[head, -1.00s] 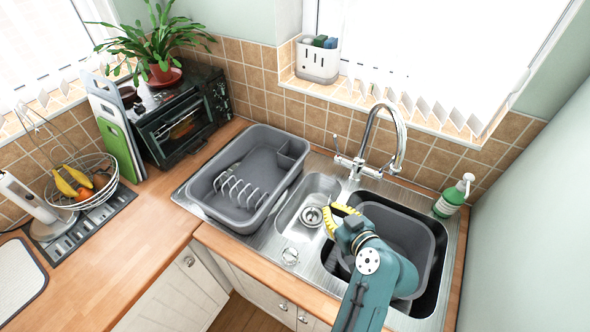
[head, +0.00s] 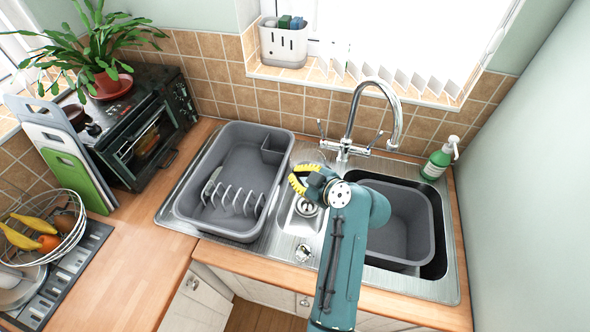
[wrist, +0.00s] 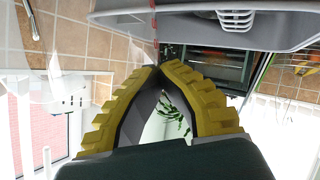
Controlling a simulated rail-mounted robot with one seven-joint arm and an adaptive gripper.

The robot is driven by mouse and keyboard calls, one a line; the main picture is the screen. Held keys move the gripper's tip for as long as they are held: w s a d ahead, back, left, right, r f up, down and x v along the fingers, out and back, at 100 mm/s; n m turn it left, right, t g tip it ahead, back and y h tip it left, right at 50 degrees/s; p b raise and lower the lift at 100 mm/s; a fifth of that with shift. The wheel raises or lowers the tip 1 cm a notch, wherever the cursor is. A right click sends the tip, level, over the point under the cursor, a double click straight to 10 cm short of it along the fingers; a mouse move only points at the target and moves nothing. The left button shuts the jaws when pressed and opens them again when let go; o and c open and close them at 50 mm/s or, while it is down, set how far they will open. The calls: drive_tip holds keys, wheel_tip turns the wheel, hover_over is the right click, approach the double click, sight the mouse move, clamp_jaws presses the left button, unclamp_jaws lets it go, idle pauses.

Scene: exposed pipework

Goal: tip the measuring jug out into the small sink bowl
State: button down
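The measuring jug (head: 309,157) is clear and hard to make out in the head view, just behind my yellow fingers, above the back of the small sink bowl. In the wrist view its see-through wall shows with red scale marks (wrist: 154,24) beyond the fingertips. My gripper (head: 299,181) is over the small sink bowl (head: 294,222); in the wrist view its fingertips (wrist: 157,68) come together at the jug. The wrist picture is upside down, so my wrist is rolled over. The jug's contents and exact tilt cannot be told.
A grey drying rack tub (head: 213,226) stands left of the small bowl. A large basin with a grey tub (head: 405,225) is on the right. The tap (head: 396,125) arches behind my gripper. A green soap bottle (head: 438,162) stands at the back right.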

drive_tip(key=f+n+t+h+b, duration=0.1)
drive_tip(key=f+n+b, duration=0.1)
drive_tip(key=f, duration=0.1)
drive_tip(key=w+d+f+n+t+h+b, duration=0.1)
drive_tip(key=f+n+h+b, duration=0.1)
drive_tip(key=f+b, duration=0.1)
drive_tip(key=d+f+n+t+h+b, duration=0.1)
drive_tip(key=f+n+h+b, duration=0.1)
drive_tip(key=f+b, duration=0.1)
drive_tip(key=shift+w+f+n, duration=0.15)
drive_tip(key=shift+w+n, duration=0.1)
drive_tip(key=shift+n, duration=0.05)
drive_tip(key=n+b, duration=0.1)
drive_tip(key=b, duration=0.1)
drive_tip(key=d+f+n+t+h+b, duration=0.1)
drive_tip(key=b, duration=0.2)
drive_tip(key=n+t+b, duration=0.1)
drive_tip(key=b, duration=0.2)
drive_tip(key=shift+w+d+f+h, duration=0.25)
drive_tip(key=shift+w+h, duration=0.15)
drive_tip(key=shift+w+d+n+t+b, duration=0.2)
drive_tip(key=shift+n+t+b, duration=0.3)
drive_tip(key=shift+b, duration=0.65)
idle(3.3)
